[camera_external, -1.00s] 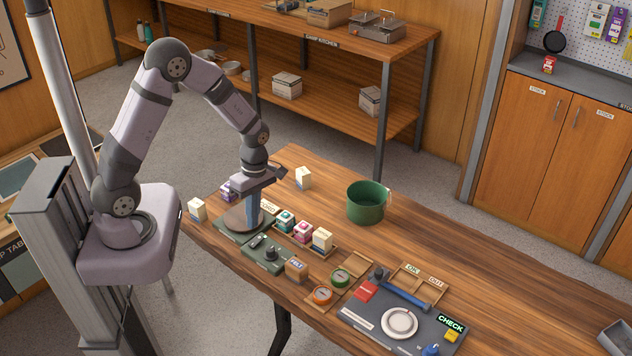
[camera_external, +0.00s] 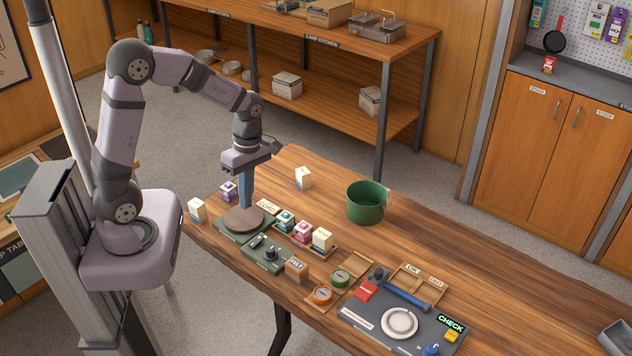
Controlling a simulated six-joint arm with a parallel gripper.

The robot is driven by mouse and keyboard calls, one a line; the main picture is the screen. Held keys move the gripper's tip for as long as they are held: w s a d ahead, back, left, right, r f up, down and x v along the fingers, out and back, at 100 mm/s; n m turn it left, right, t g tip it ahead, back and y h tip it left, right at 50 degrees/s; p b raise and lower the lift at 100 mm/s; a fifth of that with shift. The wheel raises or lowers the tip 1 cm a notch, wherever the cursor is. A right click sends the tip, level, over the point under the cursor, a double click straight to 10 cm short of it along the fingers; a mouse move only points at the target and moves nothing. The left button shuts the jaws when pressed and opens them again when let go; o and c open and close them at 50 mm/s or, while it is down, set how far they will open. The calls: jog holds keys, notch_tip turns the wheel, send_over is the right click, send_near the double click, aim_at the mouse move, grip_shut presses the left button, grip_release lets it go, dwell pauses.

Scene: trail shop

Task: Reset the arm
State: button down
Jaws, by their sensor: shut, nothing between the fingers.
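My gripper (camera_external: 246,207) points down above the round brown plate (camera_external: 236,221) of a green device at the left end of the wooden table. Its blue-grey fingers are together with nothing visible between them. From this angle I cannot tell how far the fingertips are above the plate.
Small cartons stand around the device: a purple one (camera_external: 229,191), a white one (camera_external: 197,210) and another white one (camera_external: 303,178). A tray holds a few boxes (camera_external: 302,232). A green pot (camera_external: 366,202) stands at the table's middle. A dark board (camera_external: 375,318) lies at the front right.

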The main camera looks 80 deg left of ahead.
jog(key=s+d+f+m, duration=0.2)
jog(key=m, duration=0.8)
jog(key=s+d+f+m, duration=0.2)
jog(key=d+m, duration=0.1)
jog(key=m, duration=0.8)
jog(key=d+r+m, duration=0.1)
jog(key=d+m, duration=0.2)
jog(key=d, duration=0.3)
jog(key=d+r+m+t+y, duration=0.1)
jog(key=d+r+m, duration=0.1)
jog(key=d, duration=0.4)
jog(key=shift+m, duration=0.5)
jog(key=c, duration=2.5)
grip_release()
jog(key=shift+w+a, duration=0.1)
